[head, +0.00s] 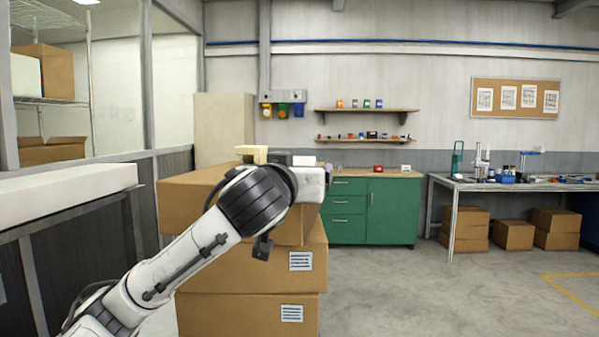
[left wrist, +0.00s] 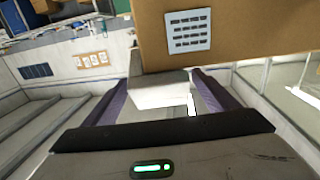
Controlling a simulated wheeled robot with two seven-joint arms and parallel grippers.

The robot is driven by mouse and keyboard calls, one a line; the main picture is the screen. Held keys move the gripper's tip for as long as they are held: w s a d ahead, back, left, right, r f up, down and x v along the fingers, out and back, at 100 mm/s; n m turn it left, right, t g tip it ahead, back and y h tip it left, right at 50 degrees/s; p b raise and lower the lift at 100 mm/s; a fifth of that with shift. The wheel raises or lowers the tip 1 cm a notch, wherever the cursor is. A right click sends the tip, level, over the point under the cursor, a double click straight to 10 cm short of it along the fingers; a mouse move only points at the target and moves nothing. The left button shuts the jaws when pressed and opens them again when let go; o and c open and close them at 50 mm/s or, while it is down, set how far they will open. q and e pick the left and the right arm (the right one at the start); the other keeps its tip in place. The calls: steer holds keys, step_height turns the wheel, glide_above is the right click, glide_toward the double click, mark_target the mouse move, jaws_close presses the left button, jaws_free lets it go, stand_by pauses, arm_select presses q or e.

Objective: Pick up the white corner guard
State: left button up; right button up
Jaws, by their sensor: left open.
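The white corner guard (left wrist: 158,90) shows in the left wrist view as a pale block at the edge of a cardboard box (left wrist: 230,40). My left gripper (left wrist: 163,80) is open, with one finger on each side of the guard. Whether the fingers touch it cannot be told. In the head view my left gripper (head: 312,183) is at the upper right edge of the stacked boxes (head: 250,265), its fingers mostly hidden. A pale piece (head: 303,160) just above it may be the guard. My right gripper is not in view.
A cream piece (head: 250,152) and a grey block lie on the top box. A green cabinet (head: 390,212) stands behind to the right. A workbench (head: 520,184) with tools is farther right, boxes beneath it. The floor at right (head: 450,295) is clear.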

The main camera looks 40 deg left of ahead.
arm_select(q)
steer(key=shift+c, duration=0.3)
steer(key=c, duration=1.1)
steer(key=shift+o, duration=0.2)
